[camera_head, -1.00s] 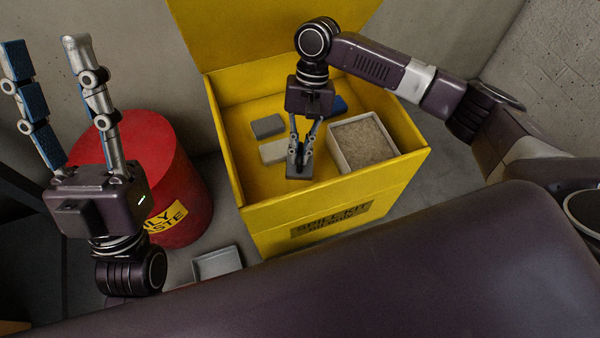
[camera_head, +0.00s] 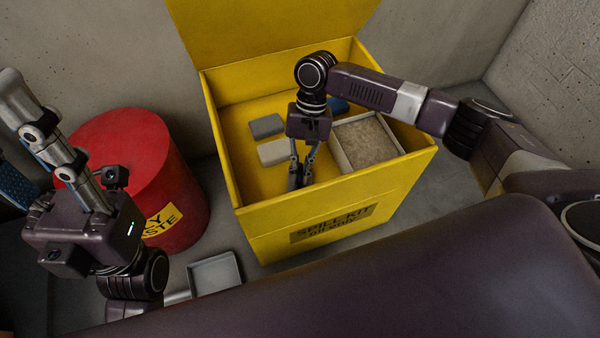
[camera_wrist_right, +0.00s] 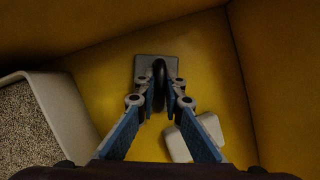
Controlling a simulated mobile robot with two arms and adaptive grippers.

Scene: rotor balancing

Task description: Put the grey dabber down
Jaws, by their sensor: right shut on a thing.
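The grey dabber (camera_wrist_right: 143,69) is a flat grey square with a dark upright handle. My right gripper (camera_wrist_right: 159,87) is shut on the handle, in the right wrist view. In the head view, my right gripper (camera_head: 299,178) is down inside the yellow spill kit box (camera_head: 305,222), just behind its front wall. That wall hides the dabber's lower part there. The plate looks close to the box floor, but I cannot tell whether it touches. My left gripper (camera_head: 8,130) is at the far left, its fingers apart and empty, one partly out of view.
In the box are a grey pad (camera_head: 267,126), a pale pad (camera_head: 272,152), a blue thing (camera_head: 338,105) and a tray of granules (camera_head: 365,143). A red waste drum (camera_head: 145,165) stands left of the box. A grey dustpan (camera_head: 214,273) lies on the floor.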

